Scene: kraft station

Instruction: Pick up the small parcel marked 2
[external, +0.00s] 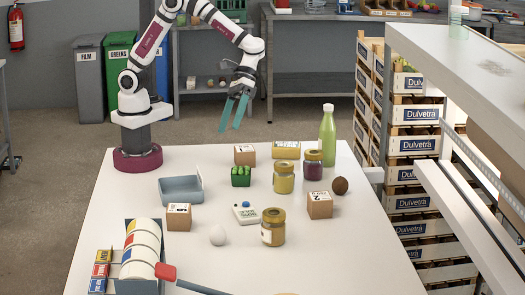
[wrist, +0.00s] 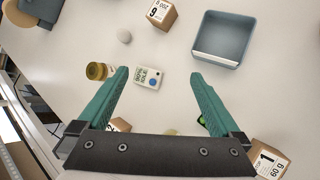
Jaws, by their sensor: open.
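The small parcel marked 2 (external: 320,205) is a brown cardboard cube with a white label. It stands on the right part of the white table, in front of a dark brown round item. In the wrist view, a parcel that appears to be it (wrist: 118,125) is mostly hidden behind my gripper's left finger and mount. My gripper (external: 230,128) has green fingers, open and empty. It hangs high above the back of the table, to the left of the parcel and well apart from it.
Two similar parcels stand at the back (external: 244,155) and front left (external: 178,217). Jars (external: 272,230) (external: 284,180) (external: 313,170) and a green bottle (external: 327,135) stand near the marked parcel. A blue-grey tray (external: 181,190) lies left. The table's front right is mostly clear.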

